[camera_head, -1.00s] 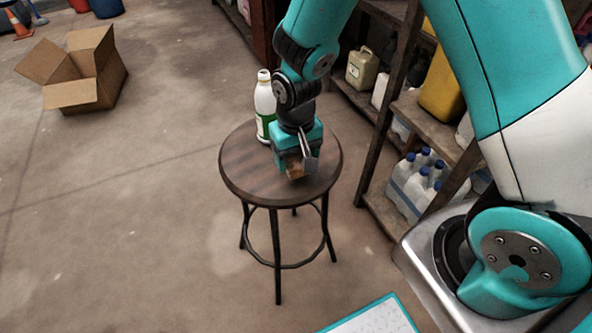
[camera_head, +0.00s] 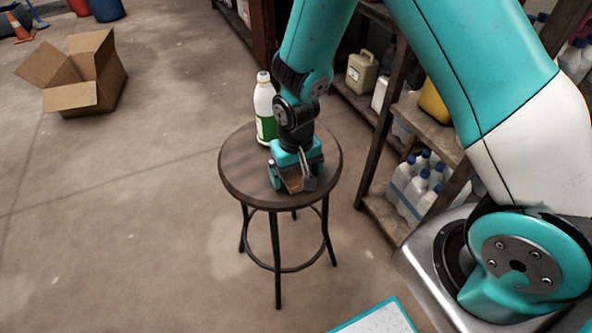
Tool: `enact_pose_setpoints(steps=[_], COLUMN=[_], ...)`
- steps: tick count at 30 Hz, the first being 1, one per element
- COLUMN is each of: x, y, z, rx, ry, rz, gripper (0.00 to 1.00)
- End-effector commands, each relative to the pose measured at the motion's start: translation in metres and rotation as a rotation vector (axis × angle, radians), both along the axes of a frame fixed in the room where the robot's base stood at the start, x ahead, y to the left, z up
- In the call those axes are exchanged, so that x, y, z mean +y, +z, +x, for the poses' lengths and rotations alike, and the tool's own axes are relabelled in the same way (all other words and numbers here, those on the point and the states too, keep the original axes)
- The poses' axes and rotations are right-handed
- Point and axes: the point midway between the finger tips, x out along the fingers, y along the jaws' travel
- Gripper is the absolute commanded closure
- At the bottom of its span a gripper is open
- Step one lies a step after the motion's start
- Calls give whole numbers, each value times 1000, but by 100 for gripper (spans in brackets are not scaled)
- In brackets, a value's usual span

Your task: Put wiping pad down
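A small brown wiping pad (camera_head: 292,181) shows under my gripper, at the stool's top. It appears to rest on the dark round wooden stool (camera_head: 238,172), though its underside and much of its shape are hidden. My gripper (camera_head: 290,184) points down over the front right of the stool top. Its fingers stand apart on either side of the pad, and the left finger sits out to the side.
A white bottle with a green label (camera_head: 265,108) stands on the stool behind my gripper. Shelves with jugs and bottles (camera_head: 413,185) stand close on the right. An open cardboard box (camera_head: 75,95) lies on the floor at the left. The stool's left side is clear.

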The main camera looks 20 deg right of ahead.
Motion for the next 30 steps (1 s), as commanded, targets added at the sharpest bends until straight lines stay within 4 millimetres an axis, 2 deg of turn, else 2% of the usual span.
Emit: enact_pose_setpoints(steps=[4,8,18,22,26,29,30], x=[0,0,0,0,0,4,7], y=[2,14,87,108,121,136,147], z=[0,1,1,1,0,-6,-12], rx=[0,-3,-5,-3,-2,-7,-10], ry=[0,0,0,0,1,23,44], rz=[0,1,2,1,1,23,43], gripper=[6,6,6,6,6,6,6])
